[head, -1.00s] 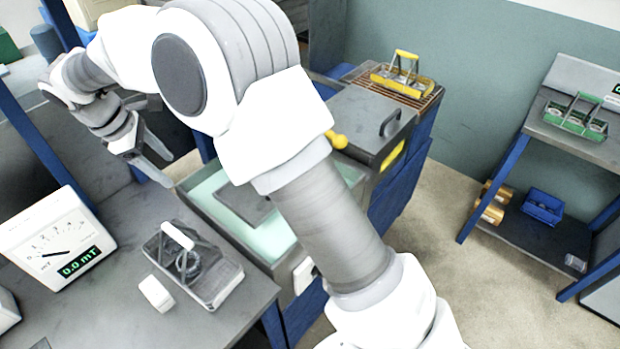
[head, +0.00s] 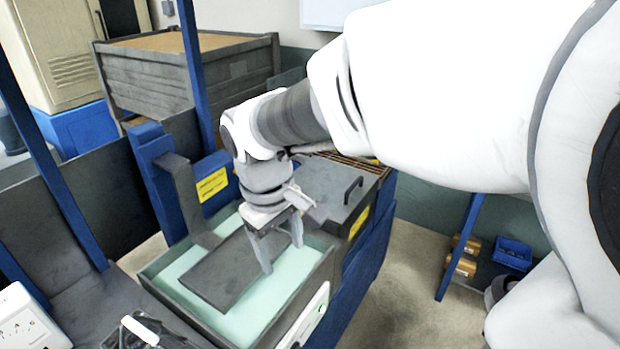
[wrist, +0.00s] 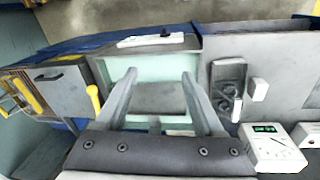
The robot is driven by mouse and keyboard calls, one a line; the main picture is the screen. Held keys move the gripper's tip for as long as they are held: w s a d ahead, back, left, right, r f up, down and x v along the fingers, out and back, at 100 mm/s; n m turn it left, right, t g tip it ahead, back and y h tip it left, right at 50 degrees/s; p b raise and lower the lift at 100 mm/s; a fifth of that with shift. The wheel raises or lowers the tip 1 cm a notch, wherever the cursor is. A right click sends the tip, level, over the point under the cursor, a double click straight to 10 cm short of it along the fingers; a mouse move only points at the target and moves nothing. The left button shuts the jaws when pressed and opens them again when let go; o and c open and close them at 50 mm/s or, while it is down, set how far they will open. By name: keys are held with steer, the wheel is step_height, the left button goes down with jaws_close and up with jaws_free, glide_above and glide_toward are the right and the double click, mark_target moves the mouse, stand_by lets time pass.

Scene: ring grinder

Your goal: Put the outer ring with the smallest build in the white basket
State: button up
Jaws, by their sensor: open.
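My gripper (head: 282,255) is open and empty. It hangs over a tank (head: 262,335) with pale green liquid and a dark grey plate (head: 222,270). In the wrist view my gripper (wrist: 158,76) has its fingers apart, with the plate (wrist: 160,97) between and beyond them. A grey carrier with a white handle (head: 140,330) shows partly at the bottom of the head view. It also shows in the wrist view (wrist: 227,72), right of the tank, with dark round shapes too small to tell. I cannot tell whether it is the white basket. I cannot identify any outer ring.
A meter (head: 22,322) stands at lower left; its green display shows in the wrist view (wrist: 265,140). A lidded grey box (head: 330,190) adjoins the tank. A blue bin (head: 512,253) sits on a low shelf at right. Blue posts rise at left.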

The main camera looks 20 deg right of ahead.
steer(key=s+d+r+m+t, duration=0.2)
steer(key=s, duration=0.3)
steer(key=s+d+r+m+t+y, duration=0.1)
steer(key=s+d+r+m+t, duration=0.1)
steer(key=s, duration=0.3)
steer(key=shift+d+r+m+t, duration=0.3)
steer(key=shift+d+r+m, duration=0.3)
steer(key=shift+m, duration=0.2)
steer(key=c, duration=0.3)
steer(key=shift+a, duration=0.15)
